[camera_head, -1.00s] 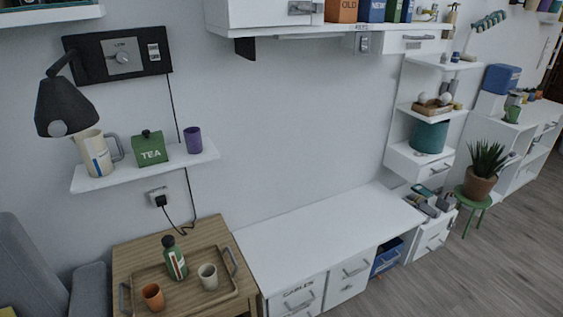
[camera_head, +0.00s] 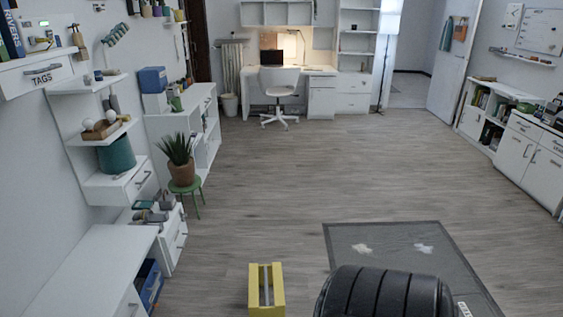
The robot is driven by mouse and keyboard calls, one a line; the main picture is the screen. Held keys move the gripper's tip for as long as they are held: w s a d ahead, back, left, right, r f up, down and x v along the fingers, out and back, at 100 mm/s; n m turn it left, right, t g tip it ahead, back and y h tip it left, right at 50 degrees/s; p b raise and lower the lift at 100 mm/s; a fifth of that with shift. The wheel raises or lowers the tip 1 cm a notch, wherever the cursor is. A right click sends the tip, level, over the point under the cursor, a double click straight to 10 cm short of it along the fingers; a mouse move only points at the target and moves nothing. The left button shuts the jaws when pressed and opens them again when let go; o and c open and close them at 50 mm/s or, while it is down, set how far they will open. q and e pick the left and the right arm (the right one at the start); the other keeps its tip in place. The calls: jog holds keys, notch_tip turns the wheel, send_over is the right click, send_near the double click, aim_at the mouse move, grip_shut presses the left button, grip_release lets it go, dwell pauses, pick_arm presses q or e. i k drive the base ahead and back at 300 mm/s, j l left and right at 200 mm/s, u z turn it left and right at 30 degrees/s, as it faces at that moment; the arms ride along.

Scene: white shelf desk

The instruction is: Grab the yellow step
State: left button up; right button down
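The yellow step (camera_head: 254,287) stands on the wooden floor at the bottom middle of the head view. It has a yellow frame with a grey strip along its middle, and its lower end is close to the picture's bottom edge. A black ribbed part, which looks like part of my own arm, covers the floor to the right of the step. Neither of my grippers shows, and nothing is seen touching the step.
A dark grey mat (camera_head: 440,248) lies on the floor right of the step. A white low cabinet (camera_head: 95,265) runs along the left wall. A potted plant (camera_head: 181,172) stands on a green stool (camera_head: 199,187). A white chair (camera_head: 280,90) stands at the far desk. The middle floor is clear.

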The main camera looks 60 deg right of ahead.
aim_at(265, 276)
jog(key=z, duration=1.85)
jog(key=i+l+u, duration=0.5)
jog(key=i+l, duration=0.45)
jog(key=l, duration=0.1)
